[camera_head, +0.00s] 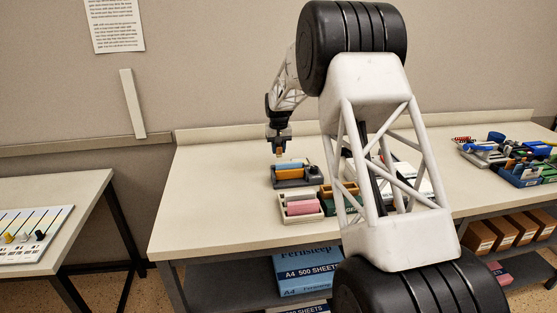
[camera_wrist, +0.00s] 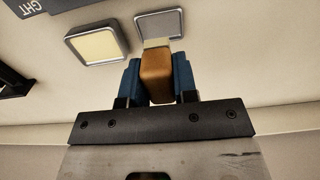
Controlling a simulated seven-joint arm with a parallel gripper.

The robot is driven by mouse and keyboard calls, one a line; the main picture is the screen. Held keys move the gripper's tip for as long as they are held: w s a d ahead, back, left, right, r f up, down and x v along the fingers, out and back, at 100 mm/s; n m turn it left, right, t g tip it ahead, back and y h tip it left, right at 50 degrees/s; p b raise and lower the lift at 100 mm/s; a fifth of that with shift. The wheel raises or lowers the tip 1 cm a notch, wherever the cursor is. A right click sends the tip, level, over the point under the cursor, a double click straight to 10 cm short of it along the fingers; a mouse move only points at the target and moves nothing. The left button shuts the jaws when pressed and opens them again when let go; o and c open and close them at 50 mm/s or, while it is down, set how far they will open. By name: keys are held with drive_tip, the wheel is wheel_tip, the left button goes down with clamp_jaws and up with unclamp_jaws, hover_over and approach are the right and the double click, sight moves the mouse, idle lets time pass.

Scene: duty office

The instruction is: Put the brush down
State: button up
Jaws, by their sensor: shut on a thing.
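The brush (camera_wrist: 157,75) is a brown block-like piece with a pale strip at its far end. My gripper (camera_wrist: 158,82) is shut on it, with one blue finger on each side. In the head view my gripper (camera_head: 279,147) is over the back left of the table, by the grey tray. Only a small brown end of the brush (camera_head: 279,154) shows below the fingers there. In the wrist view the brush's pale end overlaps a grey square dish (camera_wrist: 172,22); whether they touch I cannot tell.
A square dish with a pale yellow pad (camera_wrist: 96,43) lies beside the grey one. On the table (camera_head: 215,200) stand a dark grey tray (camera_head: 296,183) with blue and orange pieces and a cream tray (camera_head: 301,219) with pink pieces. Clutter (camera_head: 520,165) fills the right. The table's left part is clear.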

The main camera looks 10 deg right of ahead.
drive_tip(key=shift+f, duration=2.5)
drive_tip(key=shift+f, duration=0.3)
drive_tip(key=o, duration=0.8)
drive_tip(key=shift+o, duration=0.2)
drive_tip(key=shift+r, duration=0.15)
wheel_tip(320, 180, up, 12)
drive_tip(key=shift+r, duration=0.15)
